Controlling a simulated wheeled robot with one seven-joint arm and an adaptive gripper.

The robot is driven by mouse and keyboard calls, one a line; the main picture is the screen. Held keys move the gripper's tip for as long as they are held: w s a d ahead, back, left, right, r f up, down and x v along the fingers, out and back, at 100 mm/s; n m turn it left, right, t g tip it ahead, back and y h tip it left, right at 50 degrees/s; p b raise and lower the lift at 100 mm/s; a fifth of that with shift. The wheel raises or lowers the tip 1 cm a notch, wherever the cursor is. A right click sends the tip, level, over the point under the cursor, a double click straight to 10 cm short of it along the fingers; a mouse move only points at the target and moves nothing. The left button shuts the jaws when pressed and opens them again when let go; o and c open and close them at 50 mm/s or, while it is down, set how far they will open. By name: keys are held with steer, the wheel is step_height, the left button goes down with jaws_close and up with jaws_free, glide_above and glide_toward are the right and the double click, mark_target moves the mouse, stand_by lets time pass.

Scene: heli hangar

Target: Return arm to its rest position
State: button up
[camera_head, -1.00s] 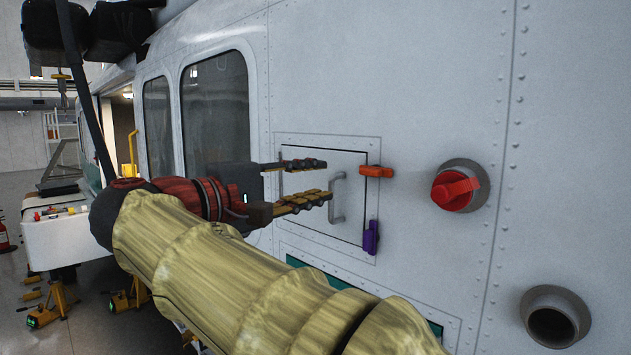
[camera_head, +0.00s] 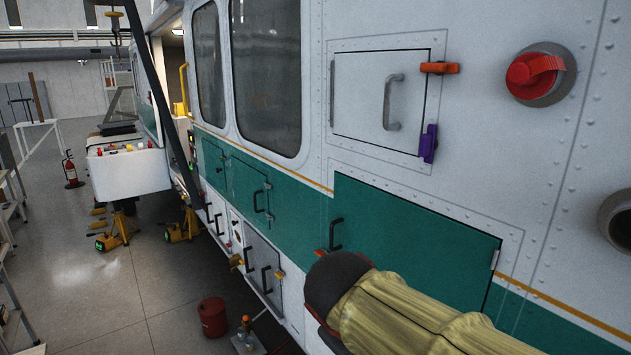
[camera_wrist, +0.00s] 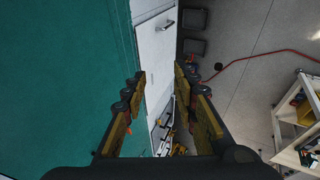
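My gripper (camera_wrist: 157,95) shows in the wrist view with its two fingers apart and nothing between them. It points down along the side of the helicopter, with the green panel (camera_wrist: 60,70) at the left and the floor at the right. In the head view the gripper is out of sight; only part of my arm shows at the bottom right, in front of the green lower panel (camera_head: 400,235). A grey access door (camera_head: 360,100) with a handle is shut above the arm. An orange latch (camera_head: 440,68) and a purple latch (camera_head: 428,143) sit at its right edge.
A red knob (camera_head: 535,75) juts from the hull at the upper right. A red bucket (camera_head: 213,317) stands on the floor beside the hull. A wooden shelf unit (camera_wrist: 298,120) stands at the right in the wrist view. Open floor (camera_head: 110,285) lies left of the hull.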

steer(key=s+d+f+m+b, duration=0.2)
steer(key=s+d+f+b, duration=0.1)
steer(key=f+b, duration=0.3)
steer(key=s+d+f+m+y+b, duration=0.1)
steer(key=s+d+f+m+b, duration=0.2)
steer(key=s+f+b, duration=0.3)
steer(key=s+d+f+m+y+b, duration=0.1)
steer(key=s+d+f+m+b, duration=0.2)
steer(key=f, duration=1.1)
steer(key=s+d+b, duration=0.1)
steer(key=s+b, duration=0.1)
steer(key=b, duration=0.1)
steer(key=shift+s+d, duration=0.15)
steer(key=shift+d, duration=0.25)
